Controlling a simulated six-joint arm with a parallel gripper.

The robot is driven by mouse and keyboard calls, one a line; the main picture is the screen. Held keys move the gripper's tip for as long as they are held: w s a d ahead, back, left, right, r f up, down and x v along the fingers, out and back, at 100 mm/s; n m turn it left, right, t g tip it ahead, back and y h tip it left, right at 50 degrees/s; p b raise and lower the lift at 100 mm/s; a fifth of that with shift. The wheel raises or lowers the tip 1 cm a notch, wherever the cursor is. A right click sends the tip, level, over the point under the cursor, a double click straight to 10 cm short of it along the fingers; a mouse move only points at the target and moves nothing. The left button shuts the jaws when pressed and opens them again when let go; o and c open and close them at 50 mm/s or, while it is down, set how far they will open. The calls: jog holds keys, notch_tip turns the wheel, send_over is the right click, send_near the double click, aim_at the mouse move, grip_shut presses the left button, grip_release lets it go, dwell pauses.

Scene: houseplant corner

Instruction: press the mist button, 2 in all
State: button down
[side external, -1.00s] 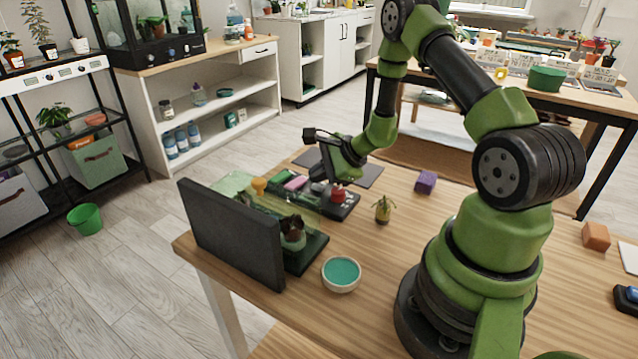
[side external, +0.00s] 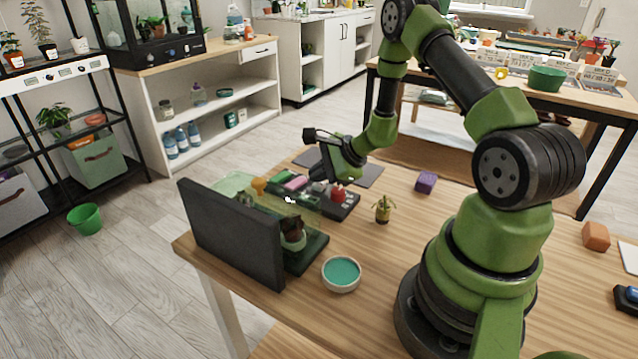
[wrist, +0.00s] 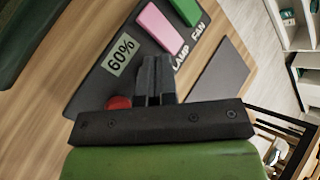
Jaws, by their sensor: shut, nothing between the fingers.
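The dark control panel (side external: 346,208) lies on the wooden table, beside the clear plant case (side external: 304,253). It carries a red knob-like button (side external: 338,194), which shows partly behind my fingers in the wrist view (wrist: 118,102). Pink (wrist: 160,27) and green (wrist: 187,10) bars, labels LAMP and FAN, and a 60% display (wrist: 121,55) also show there. No mist label is readable. My gripper (wrist: 155,62) is shut and empty, pointing down over the panel beside the red button. I cannot tell whether the fingertips touch the panel. A small white spot (side external: 290,200) shows at the case.
A black upright board (side external: 232,235) stands at the case's left. A bowl of teal contents (side external: 341,273), a small potted plant (side external: 383,208) and a purple block (side external: 426,182) stand on the table. A dark flat mat (side external: 368,175) lies behind the panel. The table between bowl and plant is clear.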

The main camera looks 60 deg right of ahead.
aim_at(319, 185)
jog(key=shift+r, duration=0.65)
jog(key=shift+r, duration=2.5)
dwell(0.5)
notch_tip(319, 185, up, 4)
jog(key=shift+f, duration=0.1)
jog(key=shift+f, duration=0.1)
jog(key=shift+f, duration=4.35)
